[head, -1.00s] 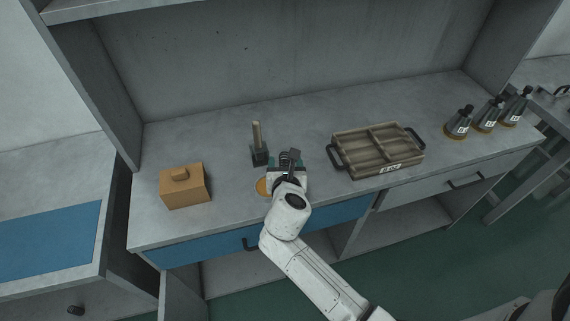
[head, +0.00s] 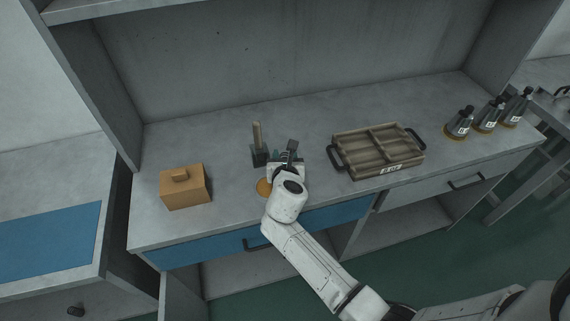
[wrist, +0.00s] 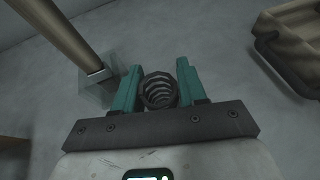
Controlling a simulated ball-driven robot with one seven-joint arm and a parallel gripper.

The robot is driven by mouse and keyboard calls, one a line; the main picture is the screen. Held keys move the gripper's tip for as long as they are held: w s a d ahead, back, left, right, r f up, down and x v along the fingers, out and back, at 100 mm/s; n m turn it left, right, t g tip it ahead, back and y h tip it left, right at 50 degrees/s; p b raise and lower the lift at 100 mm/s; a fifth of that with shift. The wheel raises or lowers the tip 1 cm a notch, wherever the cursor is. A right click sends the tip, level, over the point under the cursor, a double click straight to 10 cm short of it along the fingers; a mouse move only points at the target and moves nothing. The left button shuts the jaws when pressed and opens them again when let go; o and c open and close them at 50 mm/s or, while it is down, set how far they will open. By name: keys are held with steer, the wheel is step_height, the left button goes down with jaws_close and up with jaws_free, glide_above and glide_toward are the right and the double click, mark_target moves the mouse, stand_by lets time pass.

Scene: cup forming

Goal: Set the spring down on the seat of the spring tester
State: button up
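The spring (wrist: 160,90), a dark metal coil, stands between the two teal fingers of my gripper (wrist: 158,74) in the wrist view. Both fingers lie against its sides, so the gripper looks shut on it. In the head view my gripper (head: 284,157) is above the bench, just right of a dark block with an upright wooden post (head: 257,136). The post also shows in the wrist view (wrist: 70,42), left of the fingers. This may be the spring tester; I cannot tell for sure. My gripper mostly hides the spring in the head view.
An orange disc (head: 263,187) lies on the bench beside my wrist. A tan lidded box (head: 186,188) stands to the left. A wooden divided tray (head: 378,151) with black handles stands to the right. Labelled flasks (head: 461,121) stand at the far right.

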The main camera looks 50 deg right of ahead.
steer(key=c, duration=0.6)
steer(key=shift+r, duration=0.1)
steer(key=shift+c, duration=0.2)
